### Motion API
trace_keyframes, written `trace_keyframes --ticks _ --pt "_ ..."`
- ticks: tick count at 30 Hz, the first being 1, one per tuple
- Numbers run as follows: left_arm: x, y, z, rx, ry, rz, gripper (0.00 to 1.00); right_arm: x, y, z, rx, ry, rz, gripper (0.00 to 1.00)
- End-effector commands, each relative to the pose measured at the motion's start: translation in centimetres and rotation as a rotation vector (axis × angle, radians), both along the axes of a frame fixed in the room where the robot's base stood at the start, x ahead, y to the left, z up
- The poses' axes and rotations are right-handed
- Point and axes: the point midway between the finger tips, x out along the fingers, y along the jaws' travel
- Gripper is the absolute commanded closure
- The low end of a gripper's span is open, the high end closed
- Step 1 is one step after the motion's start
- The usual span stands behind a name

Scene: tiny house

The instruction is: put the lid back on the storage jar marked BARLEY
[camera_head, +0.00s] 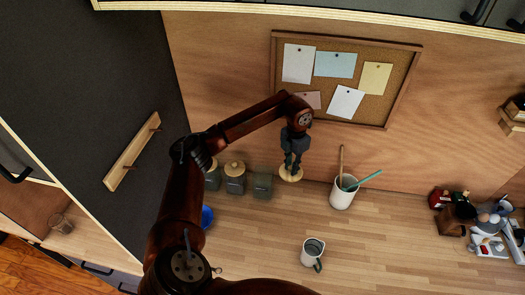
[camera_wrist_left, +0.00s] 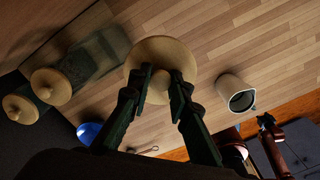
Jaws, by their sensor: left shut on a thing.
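My left gripper (camera_head: 292,163) is shut on a round pale wooden lid (camera_head: 290,174), held level above the counter, just right of the open jar. The lid also shows in the left wrist view (camera_wrist_left: 160,50), with the fingertips (camera_wrist_left: 162,73) on its middle. Three grey-green jars stand in a row at the back of the counter. The rightmost jar (camera_head: 262,186) has no lid; it also shows in the left wrist view (camera_wrist_left: 104,52). The middle jar (camera_head: 235,180) and the left jar (camera_head: 212,180) wear wooden lids. I cannot read the labels.
A white crock (camera_head: 340,197) with utensils stands right of the lid. A light mug (camera_head: 307,257) stands nearer the front. A blue item (camera_head: 207,216) is partly hidden behind my arm. A corkboard (camera_head: 395,80) hangs above. The counter between jars and mug is clear.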

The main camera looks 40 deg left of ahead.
Motion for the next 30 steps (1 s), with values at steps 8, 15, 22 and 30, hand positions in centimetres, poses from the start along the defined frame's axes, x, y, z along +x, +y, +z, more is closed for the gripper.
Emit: trace_keyframes --ticks 8,15,22,30 --pt "0.3 5.4 -0.6 0.001 0.003 0.654 1.00 -0.7 0.1 3.7 0.000 0.009 -0.002 0.60" --pt "-0.3 10.0 -1.5 0.001 0.002 1.185 1.00 0.3 0.1 6.2 0.000 -0.004 0.001 0.60" --pt "-0.8 12.6 -2.3 0.000 -0.001 1.483 1.00 0.4 0.0 7.3 0.001 -0.006 0.001 0.60" --pt "-1.0 13.1 -3.0 0.000 -0.001 1.547 1.00 0.4 -0.2 7.1 -0.002 -0.005 0.002 0.60"
